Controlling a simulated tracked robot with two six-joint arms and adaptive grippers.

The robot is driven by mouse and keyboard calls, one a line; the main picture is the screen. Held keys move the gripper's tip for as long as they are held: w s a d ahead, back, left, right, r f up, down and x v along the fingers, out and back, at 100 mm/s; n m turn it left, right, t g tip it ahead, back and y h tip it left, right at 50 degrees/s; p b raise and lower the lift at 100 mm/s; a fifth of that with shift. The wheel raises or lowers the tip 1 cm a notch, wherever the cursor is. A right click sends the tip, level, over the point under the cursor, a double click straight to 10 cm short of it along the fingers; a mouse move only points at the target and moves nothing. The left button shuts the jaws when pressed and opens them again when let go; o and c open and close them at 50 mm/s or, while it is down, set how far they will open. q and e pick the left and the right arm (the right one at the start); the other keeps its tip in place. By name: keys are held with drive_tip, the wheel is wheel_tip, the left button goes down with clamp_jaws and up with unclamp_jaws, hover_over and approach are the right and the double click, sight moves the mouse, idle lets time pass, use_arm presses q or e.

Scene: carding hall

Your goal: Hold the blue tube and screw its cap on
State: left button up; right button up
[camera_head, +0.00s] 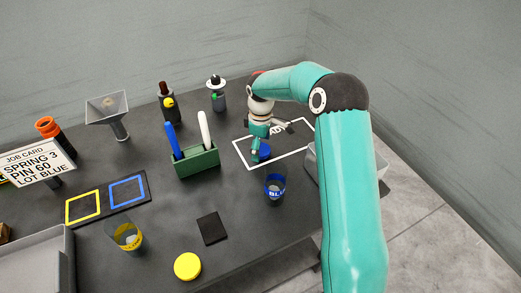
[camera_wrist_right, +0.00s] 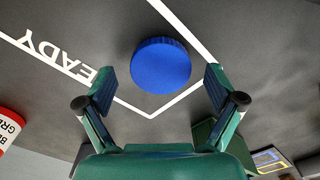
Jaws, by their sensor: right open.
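The blue cap (camera_head: 264,153) is a round disc lying on the table inside a white outline, and it also shows in the right wrist view (camera_wrist_right: 161,65). My right gripper (camera_head: 256,156) is above the cap, and in the right wrist view its open fingers (camera_wrist_right: 160,82) stand either side of the cap's near side, with nothing between them. The blue tube (camera_head: 275,190), a short clear cup with a blue lettered band, stands upright on the table in front of the outline. No cap is on it. My left gripper is not in view.
A green rack (camera_head: 197,163) with a blue and a white stick stands left of the outline. A yellow-banded cup (camera_head: 126,238), a yellow cap (camera_head: 187,266) and a dark pad (camera_head: 212,228) lie nearer. A grey bin (camera_head: 312,165) is partly hidden behind my right arm.

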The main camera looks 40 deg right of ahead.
sight(261, 149)
drive_tip(key=shift+f, duration=0.35)
drive_tip(key=c, duration=0.9)
drive_tip(key=shift+r, duration=0.15)
wheel_tip(261, 149, up, 20)
drive_tip(key=shift+f, duration=0.1)
idle(0.3)
